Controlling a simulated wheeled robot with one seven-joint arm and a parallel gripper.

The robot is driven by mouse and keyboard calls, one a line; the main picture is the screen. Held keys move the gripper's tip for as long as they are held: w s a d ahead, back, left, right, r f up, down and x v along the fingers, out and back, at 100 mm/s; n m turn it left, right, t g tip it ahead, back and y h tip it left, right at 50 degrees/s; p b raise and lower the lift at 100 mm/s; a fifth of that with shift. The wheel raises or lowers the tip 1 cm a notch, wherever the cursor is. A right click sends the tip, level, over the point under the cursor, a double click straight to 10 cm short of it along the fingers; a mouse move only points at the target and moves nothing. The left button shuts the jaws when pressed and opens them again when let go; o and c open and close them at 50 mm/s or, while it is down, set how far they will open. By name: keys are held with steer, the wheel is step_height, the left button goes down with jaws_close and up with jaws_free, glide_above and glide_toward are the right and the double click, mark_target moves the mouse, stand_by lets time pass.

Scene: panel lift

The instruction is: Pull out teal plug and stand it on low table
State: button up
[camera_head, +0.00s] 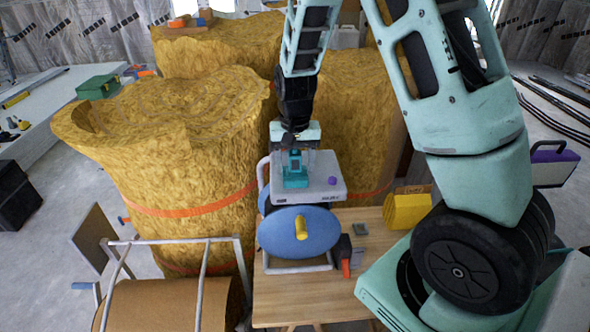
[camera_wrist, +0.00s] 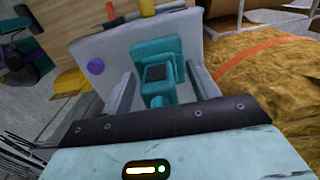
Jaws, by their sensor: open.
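The teal plug (camera_head: 295,172) stands upright on the light grey top panel (camera_head: 322,190) of a box-like unit, on the left part of the panel. My gripper (camera_head: 294,163) is above it, pointing down, with its fingers on either side of the plug. In the wrist view the teal plug (camera_wrist: 158,75) shows between the two open fingers of my gripper (camera_wrist: 160,92), with gaps visible beside it. A purple knob (camera_head: 332,181) is to the right of the plug on the same panel.
A blue reel (camera_head: 298,231) with a yellow handle stands in front of the panel on a wooden table (camera_head: 290,306). A yellow block (camera_head: 407,208) and a small black and red tool (camera_head: 344,254) are to the right. Large yellow insulation rolls (camera_head: 185,140) stand behind and left.

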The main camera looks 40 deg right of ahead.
steer(key=c, duration=1.3)
steer(key=shift+r, duration=0.1)
steer(key=shift+r, duration=0.1)
steer(key=shift+r+p, duration=2.65)
steer(key=shift+r, duration=0.2)
